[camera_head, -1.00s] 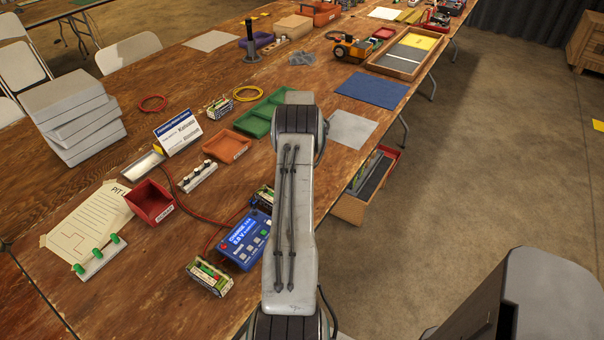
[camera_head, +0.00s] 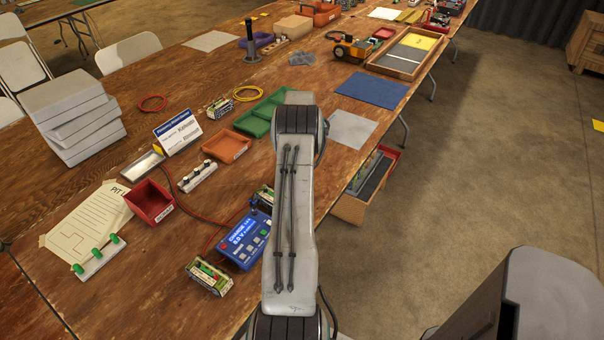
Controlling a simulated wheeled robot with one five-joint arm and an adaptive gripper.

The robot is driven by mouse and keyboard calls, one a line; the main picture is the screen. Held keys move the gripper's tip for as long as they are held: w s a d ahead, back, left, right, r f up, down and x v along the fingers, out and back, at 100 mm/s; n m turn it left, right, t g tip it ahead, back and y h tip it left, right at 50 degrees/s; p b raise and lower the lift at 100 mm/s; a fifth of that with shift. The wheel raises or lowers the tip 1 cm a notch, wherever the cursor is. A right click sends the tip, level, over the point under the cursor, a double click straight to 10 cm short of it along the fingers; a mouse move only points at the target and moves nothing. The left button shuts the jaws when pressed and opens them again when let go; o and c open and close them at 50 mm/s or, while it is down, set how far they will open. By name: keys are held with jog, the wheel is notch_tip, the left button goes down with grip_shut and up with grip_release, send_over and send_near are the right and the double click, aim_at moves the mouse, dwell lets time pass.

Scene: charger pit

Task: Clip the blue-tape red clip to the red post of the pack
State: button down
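My arm reaches forward over the near table edge. My gripper is out of sight beyond the arm's far end. A blue charger (camera_head: 243,243) with a lit display lies left of the arm. A small pack (camera_head: 208,277) with a green top and a reddish spot stands in front of it. Another pack (camera_head: 263,197) is partly hidden by the arm. A red lead (camera_head: 207,211) runs from the charger side toward a shallow metal tray (camera_head: 139,168). A small yellow piece shows at the tray's far end. I cannot make out the blue-tape red clip.
A red bin (camera_head: 150,201), a white strip with several green knobs (camera_head: 98,258) and a paper sheet (camera_head: 88,226) lie at left. An orange tray (camera_head: 227,148) and green trays (camera_head: 262,113) lie farther back. Grey boxes (camera_head: 75,118) are stacked at far left. Bare wood lies around the front pack.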

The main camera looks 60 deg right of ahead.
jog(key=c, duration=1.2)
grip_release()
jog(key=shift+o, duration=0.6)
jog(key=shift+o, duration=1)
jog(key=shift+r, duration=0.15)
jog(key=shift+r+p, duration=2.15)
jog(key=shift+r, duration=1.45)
